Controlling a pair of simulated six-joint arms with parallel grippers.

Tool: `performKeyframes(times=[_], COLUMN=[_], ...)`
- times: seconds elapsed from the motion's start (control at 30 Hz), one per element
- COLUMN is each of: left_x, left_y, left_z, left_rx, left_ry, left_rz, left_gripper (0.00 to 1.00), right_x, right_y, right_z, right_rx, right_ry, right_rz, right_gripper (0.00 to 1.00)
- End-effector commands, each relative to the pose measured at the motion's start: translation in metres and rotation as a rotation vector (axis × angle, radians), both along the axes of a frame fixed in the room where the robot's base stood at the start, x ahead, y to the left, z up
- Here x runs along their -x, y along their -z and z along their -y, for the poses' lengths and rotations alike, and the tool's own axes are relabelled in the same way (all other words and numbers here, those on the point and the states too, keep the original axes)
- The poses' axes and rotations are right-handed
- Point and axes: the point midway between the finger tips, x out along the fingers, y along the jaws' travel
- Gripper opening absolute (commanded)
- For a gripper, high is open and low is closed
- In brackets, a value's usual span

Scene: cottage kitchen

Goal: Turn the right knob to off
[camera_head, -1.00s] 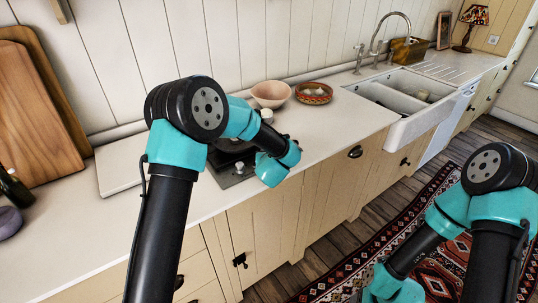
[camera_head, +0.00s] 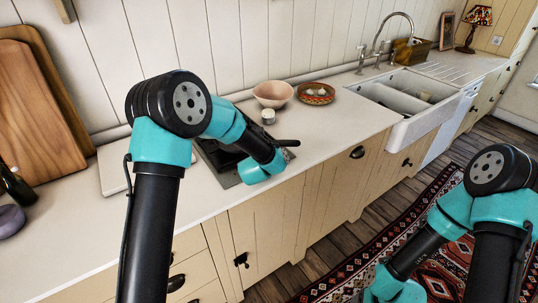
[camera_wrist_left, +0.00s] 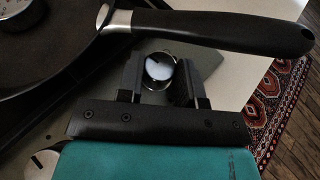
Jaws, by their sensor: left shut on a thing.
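The right knob (camera_wrist_left: 158,68), round with a pale face and metal rim, sits on the hob's front strip between the two fingers of my left gripper (camera_wrist_left: 160,75). The gripper is shut on it. A dark mark shows on its face, but its exact angle is hard to read. The left knob (camera_wrist_left: 40,164) lies at the lower left of the wrist view, partly cut off. In the head view my left wrist (camera_head: 262,168) is over the front of the dark hob (camera_head: 212,155), and its fingers are hidden. My right gripper is below the frame.
A black pan's handle (camera_wrist_left: 215,30) passes just beyond the gripper. A small white cylinder (camera_head: 268,117), a pink bowl (camera_head: 272,95) and a patterned dish (camera_head: 316,94) stand behind. The sink (camera_head: 405,100) is to the right.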

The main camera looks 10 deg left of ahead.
Motion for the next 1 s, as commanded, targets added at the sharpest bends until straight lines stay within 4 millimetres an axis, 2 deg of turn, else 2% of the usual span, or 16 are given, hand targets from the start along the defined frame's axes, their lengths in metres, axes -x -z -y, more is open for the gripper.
performKeyframes(times=[0.1, 0.13, 0.4, 0.77, 1.0], left_x=[0.000, 0.000, 0.000, 0.005, 0.033], left_y=[0.000, 0.000, 0.000, -0.003, -0.015], left_z=[0.000, 0.000, 0.000, 0.000, -0.002], left_rx=[0.000, 0.000, 0.000, 0.000, -0.001], left_ry=[0.000, 0.000, -0.001, -0.001, 0.000], left_rz=[0.000, 0.000, 0.000, 0.001, 0.000], left_gripper=[0.10, 0.35, 0.59, 0.59, 0.59], right_x=[0.000, 0.000, 0.000, 0.000, 0.000], right_y=[0.000, 0.000, 0.000, 0.000, 0.000], right_z=[0.000, 0.000, 0.000, 0.000, 0.000], right_rx=[0.000, 0.000, 0.000, 0.000, 0.000], right_ry=[0.000, 0.000, 0.000, 0.000, 0.000], right_rz=[0.000, 0.000, 0.000, 0.000, 0.000], right_gripper=[0.59, 0.59, 0.59, 0.59, 0.59])
